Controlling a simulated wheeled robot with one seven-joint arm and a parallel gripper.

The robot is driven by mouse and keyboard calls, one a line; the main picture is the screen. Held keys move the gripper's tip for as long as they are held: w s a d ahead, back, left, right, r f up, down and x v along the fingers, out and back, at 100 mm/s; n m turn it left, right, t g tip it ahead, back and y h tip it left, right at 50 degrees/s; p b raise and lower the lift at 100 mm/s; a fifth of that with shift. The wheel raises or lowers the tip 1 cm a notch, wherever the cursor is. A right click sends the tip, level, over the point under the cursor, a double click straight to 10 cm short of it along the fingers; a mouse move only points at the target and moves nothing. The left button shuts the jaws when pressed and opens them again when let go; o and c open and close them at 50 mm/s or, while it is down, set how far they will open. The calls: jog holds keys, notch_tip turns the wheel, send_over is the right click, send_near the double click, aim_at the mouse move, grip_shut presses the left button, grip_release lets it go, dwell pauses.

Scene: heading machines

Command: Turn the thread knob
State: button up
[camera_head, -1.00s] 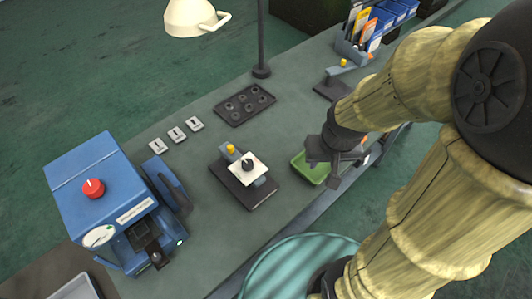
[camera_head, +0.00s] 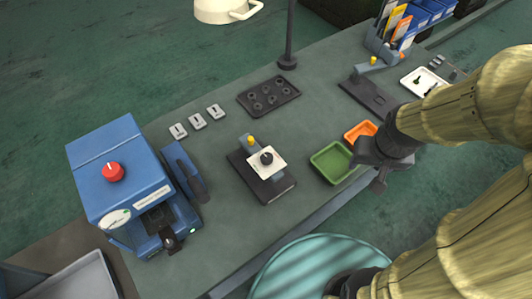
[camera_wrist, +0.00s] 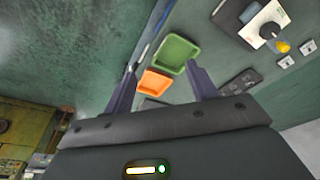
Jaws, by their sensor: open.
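A black knob (camera_head: 266,158) stands on a white square plate (camera_head: 276,169) on a dark fixture with a yellow button (camera_head: 251,140), mid-bench. A red knob (camera_head: 113,172) sits on top of the blue machine (camera_head: 133,160) at the left. I cannot tell from labels which one is the thread knob. My gripper (camera_head: 372,178) is open and empty, right of the fixture by the green tray. In the wrist view the gripper (camera_wrist: 162,80) shows two spread fingers, and the black knob (camera_wrist: 268,31) is at the upper right, beyond the fingers.
A green tray (camera_head: 330,178) and an orange tray (camera_head: 352,138) lie close to my gripper. A dark tray with holes (camera_head: 269,112) lies behind the fixture. A lamp (camera_head: 222,12) hangs over the back. A second fixture (camera_head: 372,97) stands at the right rear. A round teal top (camera_head: 285,280) is in front.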

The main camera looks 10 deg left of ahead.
jog(key=w+a+n+g+h, duration=0.1)
jog(key=w+a+n, duration=0.35)
jog(key=a, duration=0.25)
jog(key=w+a+n+g, duration=0.1)
jog(key=w+a+n, duration=0.2)
jog(key=a+n, duration=0.35)
jog(key=r+n+h, duration=0.1)
jog(key=n+h, duration=0.3)
jog(key=n, duration=0.4)
send_over(267, 157)
jog(key=a, duration=0.8)
jog(key=shift+s+d+r, duration=0.1)
jog(key=shift+s+d, duration=0.2)
jog(key=shift+s, duration=0.05)
jog(key=p+x, duration=0.1)
jog(key=x, duration=0.4)
jog(key=p+x, duration=0.1)
jog(key=x, duration=0.5)
jog(key=p+x, duration=0.2)
jog(key=x, duration=0.4)
jog(key=shift+s+a+f, duration=0.15)
jog(key=shift+a+f, duration=0.1)
jog(key=shift+f, duration=0.15)
jog(key=shift+m, duration=0.3)
jog(key=c, duration=1)
